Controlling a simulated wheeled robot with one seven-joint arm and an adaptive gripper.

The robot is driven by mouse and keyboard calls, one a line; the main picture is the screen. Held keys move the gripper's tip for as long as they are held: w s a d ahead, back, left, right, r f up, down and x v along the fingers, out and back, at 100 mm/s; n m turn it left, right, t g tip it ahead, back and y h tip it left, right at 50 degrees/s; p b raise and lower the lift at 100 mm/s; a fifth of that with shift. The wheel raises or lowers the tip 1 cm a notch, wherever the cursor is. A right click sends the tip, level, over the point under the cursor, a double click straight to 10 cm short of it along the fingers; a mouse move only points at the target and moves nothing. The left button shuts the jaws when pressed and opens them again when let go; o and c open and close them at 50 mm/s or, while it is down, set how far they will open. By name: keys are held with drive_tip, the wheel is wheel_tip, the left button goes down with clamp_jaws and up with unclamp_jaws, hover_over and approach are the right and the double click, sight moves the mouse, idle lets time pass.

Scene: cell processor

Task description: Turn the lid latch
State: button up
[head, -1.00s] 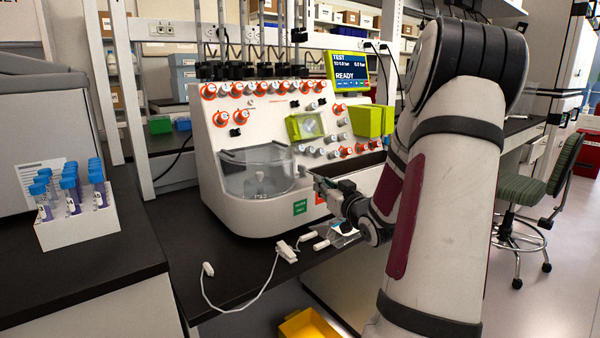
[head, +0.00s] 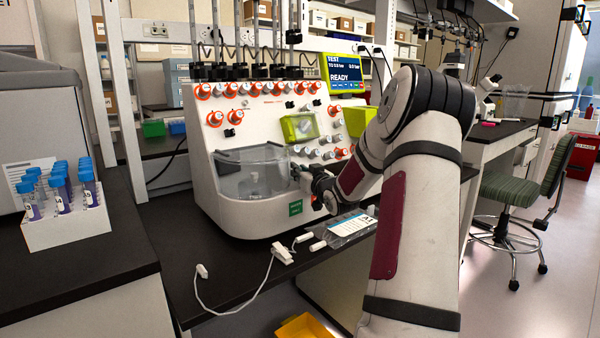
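The cell processor (head: 232,133) is a white machine with orange-ringed knobs on the bench. A clear lid (head: 266,155) covers the round chamber at its front left. The lid latch is at the lid's right edge, where my gripper (head: 304,176) is; the latch is too small and too covered to make out. My gripper is dark, at or very near the machine's front just right of the chamber. Its fingertips are small and partly hidden, so I cannot tell whether they are open or touching the latch.
A clear pouch with a white label (head: 351,227) lies on the bench below my gripper, beside a white cable with clips (head: 282,253). A white rack (head: 68,226) of blue-capped tubes stands at left. A yellow bin (head: 303,327) is below the bench edge.

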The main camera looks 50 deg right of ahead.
drive_tip(key=shift+c, duration=0.2)
clamp_jaws()
drive_tip(key=shift+w+h+b, duration=0.1)
drive_tip(key=shift+h+b, duration=0.2)
drive_tip(key=shift+b, duration=0.15)
drive_tip(key=shift+a+m+g+h+b, duration=0.15)
drive_tip(key=shift+m+g+h+b, duration=0.3)
drive_tip(key=shift+b, duration=0.35)
drive_tip(key=shift+m+h+b, duration=0.25)
drive_tip(key=shift+h+b, duration=0.1)
drive_tip(key=shift+b, duration=0.05)
drive_tip(key=shift+r, duration=0.1)
drive_tip(key=shift+o, duration=0.2)
unclamp_jaws()
